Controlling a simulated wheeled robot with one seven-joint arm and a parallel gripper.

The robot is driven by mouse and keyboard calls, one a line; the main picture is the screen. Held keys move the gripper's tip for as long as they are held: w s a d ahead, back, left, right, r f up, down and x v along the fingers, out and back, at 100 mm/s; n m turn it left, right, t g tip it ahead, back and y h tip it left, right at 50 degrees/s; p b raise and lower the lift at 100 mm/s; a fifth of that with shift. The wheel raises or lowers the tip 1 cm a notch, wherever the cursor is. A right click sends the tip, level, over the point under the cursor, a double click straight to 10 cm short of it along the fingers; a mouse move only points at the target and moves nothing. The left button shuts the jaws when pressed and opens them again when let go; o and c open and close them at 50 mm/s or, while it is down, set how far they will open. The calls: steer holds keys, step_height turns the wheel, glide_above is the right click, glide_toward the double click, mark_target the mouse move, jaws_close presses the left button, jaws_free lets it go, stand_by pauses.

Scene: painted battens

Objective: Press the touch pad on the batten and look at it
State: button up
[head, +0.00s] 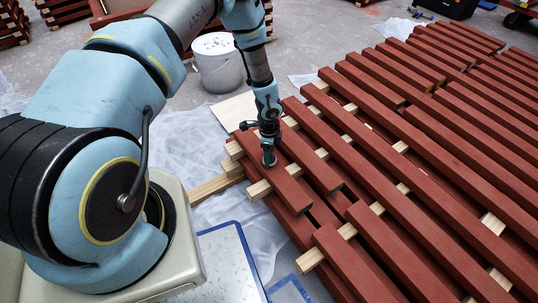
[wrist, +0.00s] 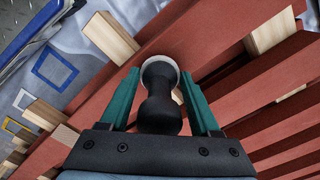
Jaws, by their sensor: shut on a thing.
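My gripper (head: 268,158) is over the near left end of the red battens, pointing down. In the wrist view its two teal fingers (wrist: 160,76) are on either side of the touch pad, a black waisted handle (wrist: 158,110) with a pale round rim at its far end. The pad's end is against or just above a red batten (wrist: 225,35); I cannot tell whether it touches. In the head view this batten (head: 292,190) lies near the left edge of the stack. The pad's underside and the paint beneath it are hidden.
Many red battens lie side by side on pale wooden bearers (head: 259,190), with gaps between them. A white bucket (head: 218,68) stands behind my arm. Blue-edged frames (head: 288,290) and plastic sheeting (head: 245,240) lie on the floor at the near side.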

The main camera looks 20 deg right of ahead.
steer(key=shift+f+b, duration=0.3)
steer(key=shift+f, duration=0.25)
stand_by(1.2)
steer(key=shift+r+p, duration=2.7)
steer(key=shift+r, duration=0.9)
steer(key=shift+f, duration=0.1)
